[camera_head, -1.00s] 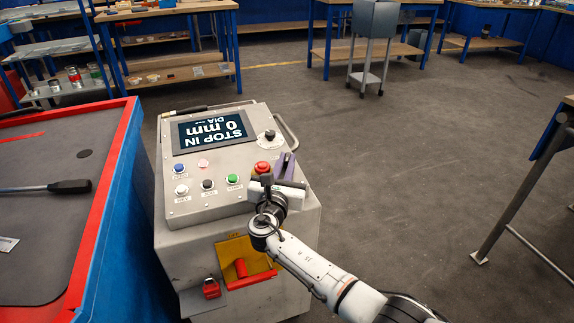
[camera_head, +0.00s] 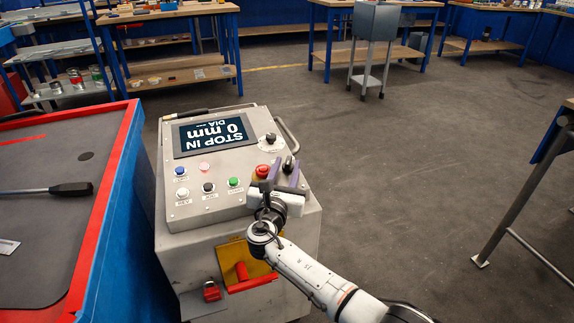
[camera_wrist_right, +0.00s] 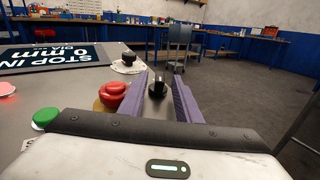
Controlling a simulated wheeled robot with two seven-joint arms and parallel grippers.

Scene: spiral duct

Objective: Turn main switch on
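A grey control console (camera_head: 195,233) stands in the middle of the head view. A black rotary knob (camera_head: 289,163) is at its right edge, beside a red mushroom button (camera_head: 262,171). My right gripper (camera_head: 284,176) is open over that edge. In the right wrist view the black knob (camera_wrist_right: 157,86) shows between the two purple fingers (camera_wrist_right: 160,98), with a gap on each side. No contact is visible. A red handle (camera_head: 242,271) on a yellow plate is on the console's front, below my arm. No readable label marks which control is the main switch. My left gripper is not in view.
The console carries a screen (camera_head: 214,133) reading "STOP IN 0 mm", another black knob (camera_head: 271,138), a green button (camera_head: 233,182) and several other buttons. A red padlock (camera_head: 211,291) hangs in front. A blue-sided table (camera_head: 112,215) is close on the left.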

